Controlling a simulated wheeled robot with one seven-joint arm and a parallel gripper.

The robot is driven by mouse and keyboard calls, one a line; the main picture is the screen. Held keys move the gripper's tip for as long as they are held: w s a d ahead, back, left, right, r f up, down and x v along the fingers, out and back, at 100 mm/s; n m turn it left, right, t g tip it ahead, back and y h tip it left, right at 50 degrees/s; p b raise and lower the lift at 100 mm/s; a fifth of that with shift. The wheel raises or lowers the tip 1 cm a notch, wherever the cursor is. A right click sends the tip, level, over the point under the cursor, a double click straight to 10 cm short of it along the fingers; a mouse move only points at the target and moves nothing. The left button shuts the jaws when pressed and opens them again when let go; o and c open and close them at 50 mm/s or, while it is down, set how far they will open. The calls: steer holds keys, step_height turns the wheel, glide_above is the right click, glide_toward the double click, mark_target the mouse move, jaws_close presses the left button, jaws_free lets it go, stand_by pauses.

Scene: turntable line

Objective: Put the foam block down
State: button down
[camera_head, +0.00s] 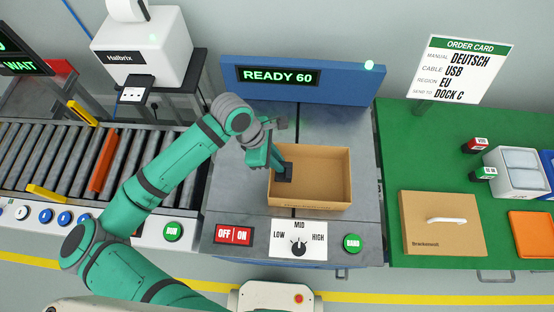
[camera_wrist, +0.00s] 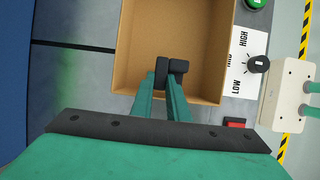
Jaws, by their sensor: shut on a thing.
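My gripper (camera_head: 284,172) points down at the left part of an open cardboard box (camera_head: 310,206), with its fingertips inside the box's outline. In the wrist view my gripper (camera_wrist: 170,72) has its two dark fingertips close together over the box (camera_wrist: 128,50), near one wall. It is shut on the foam block, but I cannot tell the block apart from the dark fingertips. How far the tips are above the box floor is unclear. The box floor that shows is bare.
The box stands on a grey bench (camera_head: 225,200) with a dial panel (camera_head: 298,240) in front and a blue display reading READY 60 (camera_head: 290,75) behind. A roller conveyor (camera_head: 60,160) is left. A green table (camera_head: 410,150) holding a cardboard packet (camera_head: 442,225) is right.

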steer(key=shift+f, duration=0.6)
steer(key=c, duration=1.7)
jaws_free()
steer(key=shift+r, duration=0.15)
steer(key=shift+r, duration=0.25)
steer(key=v, duration=1.2)
steer(key=shift+r, duration=0.3)
steer(key=shift+f, duration=0.1)
